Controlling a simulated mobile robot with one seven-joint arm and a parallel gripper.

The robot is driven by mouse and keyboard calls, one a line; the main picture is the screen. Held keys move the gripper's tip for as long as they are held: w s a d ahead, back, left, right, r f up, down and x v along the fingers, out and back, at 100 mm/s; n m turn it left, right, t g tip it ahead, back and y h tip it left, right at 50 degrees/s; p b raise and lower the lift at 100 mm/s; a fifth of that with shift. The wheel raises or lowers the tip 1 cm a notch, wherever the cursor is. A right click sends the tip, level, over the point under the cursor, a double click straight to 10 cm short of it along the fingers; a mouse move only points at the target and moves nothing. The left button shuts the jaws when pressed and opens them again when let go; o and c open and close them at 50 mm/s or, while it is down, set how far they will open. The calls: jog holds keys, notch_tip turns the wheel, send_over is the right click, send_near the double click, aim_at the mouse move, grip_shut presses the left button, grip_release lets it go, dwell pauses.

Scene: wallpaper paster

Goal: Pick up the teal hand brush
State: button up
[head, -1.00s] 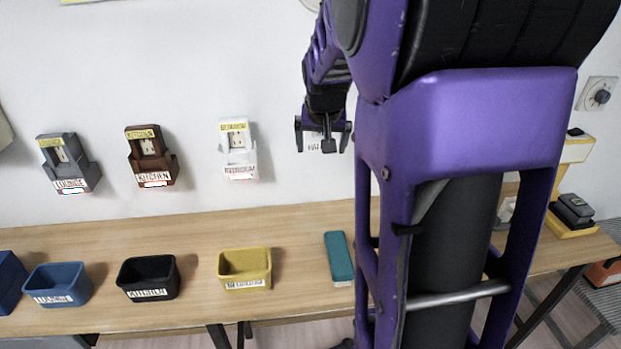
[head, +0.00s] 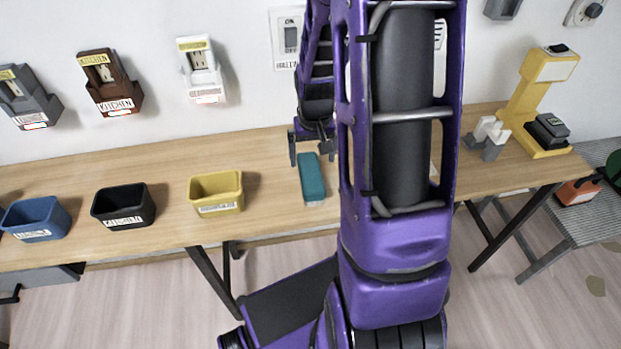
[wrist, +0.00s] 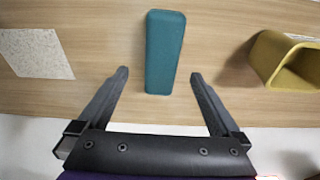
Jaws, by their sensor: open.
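The teal hand brush (head: 312,180) lies on the wooden table, to the right of the yellow bin in the head view. In the wrist view the brush (wrist: 163,52) lies lengthwise, its near end between the lines of my two fingers. My gripper (head: 312,160) is open and empty, at the far end of the brush in the head view. In the wrist view my gripper (wrist: 158,74) has a finger on either side of the brush's near end, with a gap on both sides. I cannot tell its exact height above the table.
A yellow bin (head: 217,206) stands left of the brush, with a black bin (head: 124,220) and a blue bin (head: 36,232) further left. A pale square sheet (wrist: 36,53) lies on the brush's other side. A yellow stand (head: 530,100) is at the right.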

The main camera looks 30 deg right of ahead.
aim_at(311, 171)
jog(key=f, duration=0.2)
jog(key=w+f, duration=0.1)
jog(key=f, duration=0.4)
jog(key=shift+w+d+f, duration=0.1)
jog(key=shift+w+f, duration=0.05)
jog(key=shift+w, duration=0.1)
